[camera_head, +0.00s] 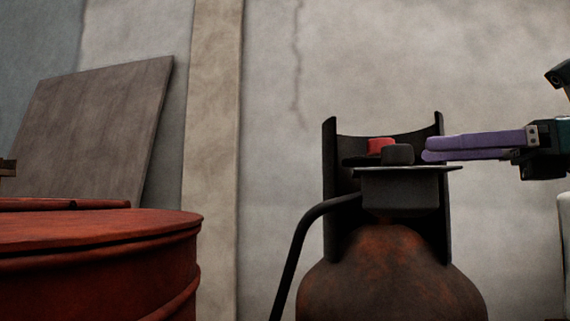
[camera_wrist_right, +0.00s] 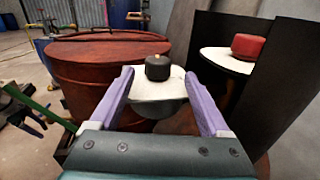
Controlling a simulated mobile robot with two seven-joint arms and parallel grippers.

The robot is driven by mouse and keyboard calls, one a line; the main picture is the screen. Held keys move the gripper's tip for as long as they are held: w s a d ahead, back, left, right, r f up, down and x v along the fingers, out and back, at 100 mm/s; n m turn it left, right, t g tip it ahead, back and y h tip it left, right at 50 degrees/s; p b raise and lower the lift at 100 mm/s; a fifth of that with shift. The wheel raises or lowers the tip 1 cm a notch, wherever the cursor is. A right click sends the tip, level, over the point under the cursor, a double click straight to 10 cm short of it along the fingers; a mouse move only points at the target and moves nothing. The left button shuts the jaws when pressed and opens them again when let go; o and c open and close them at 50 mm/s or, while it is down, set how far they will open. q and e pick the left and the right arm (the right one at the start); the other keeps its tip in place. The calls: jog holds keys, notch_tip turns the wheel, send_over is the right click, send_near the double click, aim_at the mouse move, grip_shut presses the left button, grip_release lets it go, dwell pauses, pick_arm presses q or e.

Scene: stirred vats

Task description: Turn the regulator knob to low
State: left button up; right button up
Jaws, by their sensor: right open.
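The regulator knob (camera_head: 398,154) is a short dark cylinder on top of a flat plate (camera_head: 437,167) above a rusty gas cylinder (camera_head: 390,282). In the right wrist view the knob (camera_wrist_right: 158,68) stands on the pale plate (camera_wrist_right: 145,88), with a small mark on its top that I cannot read. My right gripper (camera_head: 428,155), with purple fingers, is open and level with the knob, just to its right in the head view. In the wrist view the knob shows between and slightly beyond the fingertips (camera_wrist_right: 158,77). I see no contact.
A red knob (camera_head: 380,145) sits behind the regulator knob, inside a dark curved guard (camera_head: 330,180). A black hose (camera_head: 293,250) runs down to the left. A red drum (camera_head: 100,260) stands at the left, and a board (camera_head: 100,130) leans on the wall.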

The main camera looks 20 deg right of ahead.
aim_at(398, 154)
jog(key=p+x, duration=0.2)
jog(key=x, duration=0.6)
jog(key=shift+a+r+p, duration=0.15)
jog(key=shift+a+p, duration=0.05)
jog(key=shift+p, duration=0.1)
jog(key=shift+w+a, duration=0.25)
jog(key=shift+w, duration=0.1)
jog(key=shift+c, duration=0.2)
grip_shut()
